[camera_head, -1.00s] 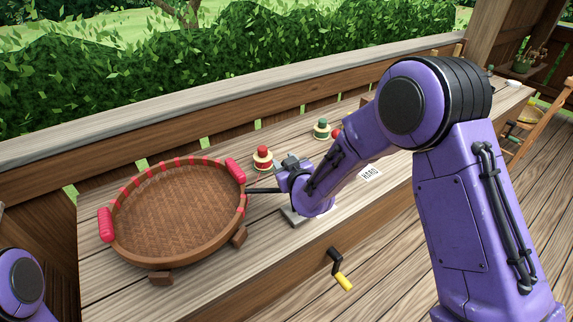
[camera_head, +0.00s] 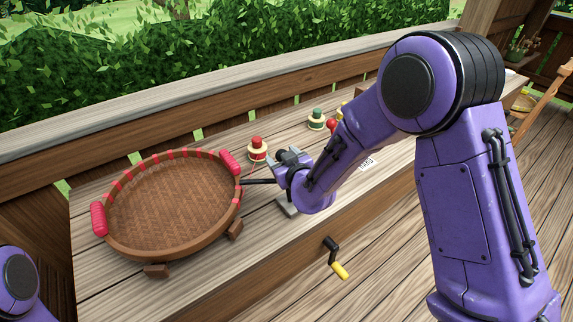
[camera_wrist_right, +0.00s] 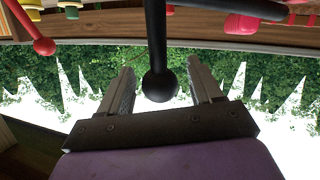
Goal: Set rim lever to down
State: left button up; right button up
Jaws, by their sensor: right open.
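A round brown woven pan (camera_head: 165,213) with red-wrapped rim and pink handles rests on the wooden table at the left. A thin black lever (camera_head: 259,181) reaches from its right rim to my right gripper (camera_head: 286,164). In the right wrist view, the black lever (camera_wrist_right: 157,40) ends in a round black knob (camera_wrist_right: 160,86). The knob shows between the spread fingers of my right gripper (camera_wrist_right: 161,68), with gaps on both sides. I cannot tell whether they touch. My left gripper is out of view; only part of my left arm shows at lower left.
A red-topped button (camera_head: 257,148) and a green-topped one (camera_head: 316,119) stand behind my right gripper. A black and yellow crank (camera_head: 336,258) sticks out from the table front. A wooden railing (camera_head: 190,110) runs behind.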

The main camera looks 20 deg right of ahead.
jog(key=b+v, duration=0.1)
jog(key=v, duration=0.7)
